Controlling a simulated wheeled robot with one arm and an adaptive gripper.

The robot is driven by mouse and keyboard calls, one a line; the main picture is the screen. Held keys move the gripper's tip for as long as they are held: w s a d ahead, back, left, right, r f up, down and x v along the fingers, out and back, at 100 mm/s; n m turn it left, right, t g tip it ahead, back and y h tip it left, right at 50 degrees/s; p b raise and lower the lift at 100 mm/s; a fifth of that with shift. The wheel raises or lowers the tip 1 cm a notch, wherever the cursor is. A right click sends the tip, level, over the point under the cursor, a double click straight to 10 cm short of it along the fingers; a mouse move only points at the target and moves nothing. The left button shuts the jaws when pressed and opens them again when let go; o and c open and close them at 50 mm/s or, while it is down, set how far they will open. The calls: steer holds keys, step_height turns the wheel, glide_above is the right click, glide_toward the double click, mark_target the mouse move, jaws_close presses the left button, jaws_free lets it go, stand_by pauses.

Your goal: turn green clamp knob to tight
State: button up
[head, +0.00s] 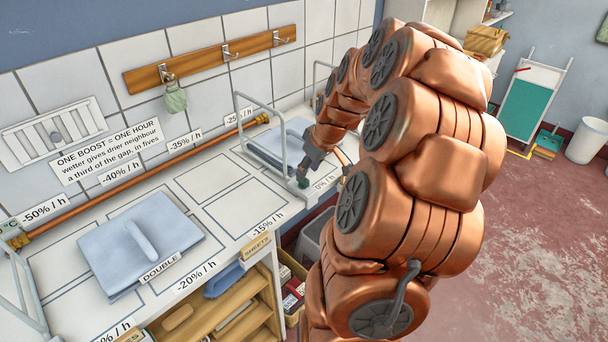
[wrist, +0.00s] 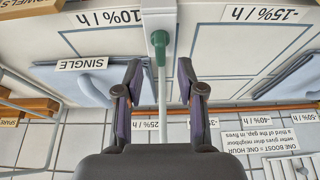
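The green clamp knob (wrist: 159,40) shows in the wrist view, on a pale block at the end of a light metal rod, just beyond my fingertips and roughly centred between them. In the head view the knob (head: 303,183) is a small dark green spot at the front edge of the white worktop, by the foot of a metal hoop (head: 262,103). My gripper (wrist: 159,68) is open, its two dark fingers apart with the rod showing between them. In the head view my gripper (head: 311,160) is just above the knob, partly hidden by my arm. I cannot tell any contact or the knob's setting.
The wrist view is upside down. A folded blue piece labelled SINGLE (wrist: 90,82) lies beside the rod. A folded DOUBLE piece (head: 135,240) lies on the worktop (head: 225,187). A copper pipe (head: 130,195) runs along the tiled wall. Shelves (head: 225,315) sit below.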

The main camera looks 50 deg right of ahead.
mark_target(303, 181)
steer(key=shift+p+x, duration=0.55)
steer(key=shift+x, duration=1.65)
jaws_close()
